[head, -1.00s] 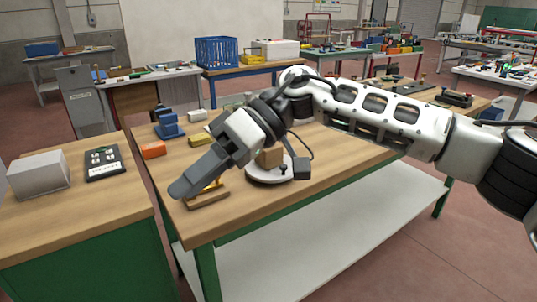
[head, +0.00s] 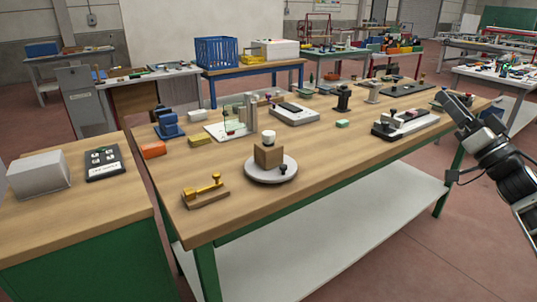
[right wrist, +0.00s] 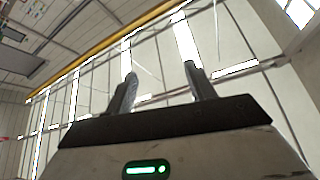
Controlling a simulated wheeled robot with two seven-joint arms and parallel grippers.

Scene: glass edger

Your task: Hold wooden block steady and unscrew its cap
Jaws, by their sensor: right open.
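The wooden block (head: 268,155) stands upright on a round grey-white turntable (head: 258,174) on the workbench. A white cap (head: 268,137) sits on top of the block. My right gripper (head: 455,100) is at the right side of the head view, near the bench's right end and well away from the block. In the right wrist view its two fingers (right wrist: 163,88) are apart with nothing between them, against the ceiling and walls. My left gripper is not in view.
A brass clamp on a wooden base (head: 206,191) lies left of the turntable. A glass fixture (head: 240,120), a grey device (head: 294,113) and a black-and-white device (head: 405,124) stand behind. The bench front right of the turntable is clear.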

